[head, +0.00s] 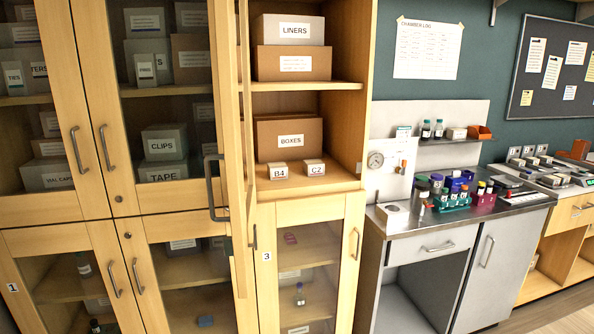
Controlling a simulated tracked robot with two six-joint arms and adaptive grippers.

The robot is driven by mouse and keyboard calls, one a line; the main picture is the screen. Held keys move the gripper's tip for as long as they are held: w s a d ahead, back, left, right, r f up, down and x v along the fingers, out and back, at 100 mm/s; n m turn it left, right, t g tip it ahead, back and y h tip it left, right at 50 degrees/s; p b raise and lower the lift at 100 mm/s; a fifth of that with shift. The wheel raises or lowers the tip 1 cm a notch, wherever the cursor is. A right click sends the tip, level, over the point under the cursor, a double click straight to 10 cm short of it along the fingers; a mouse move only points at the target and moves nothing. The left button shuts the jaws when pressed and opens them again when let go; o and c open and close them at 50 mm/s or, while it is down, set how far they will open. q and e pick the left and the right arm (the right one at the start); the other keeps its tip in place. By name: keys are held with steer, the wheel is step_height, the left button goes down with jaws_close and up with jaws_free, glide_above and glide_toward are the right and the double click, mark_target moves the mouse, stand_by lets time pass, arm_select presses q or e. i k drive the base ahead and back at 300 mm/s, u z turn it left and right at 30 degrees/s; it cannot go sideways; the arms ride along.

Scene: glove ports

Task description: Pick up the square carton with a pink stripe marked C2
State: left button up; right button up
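The small carton marked C2 (314,169) stands on the open shelf of the tall wooden cabinet, near the shelf's front edge. Its label faces me; the stripe colour is too small to tell for sure. A similar small carton marked B4 (278,171) stands just to its left, with a gap between them. Neither of my grippers shows in the head view.
A brown box marked BOXES (290,138) stands behind the two cartons. The open cabinet door (238,150) sticks out toward me at the left of the shelf, with a grey handle (213,188). The shelf right of C2 is clear.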

mark_target(313, 167)
steer(key=z, duration=1.95)
steer(key=i, duration=0.1)
steer(key=u, duration=3.05)
steer(key=i, duration=0.2)
steer(key=u, duration=1.7)
steer(key=k, duration=1.55)
steer(key=i, duration=0.1)
steer(key=z, duration=2)
steer(key=i, duration=0.9)
steer(key=z, duration=0.05)
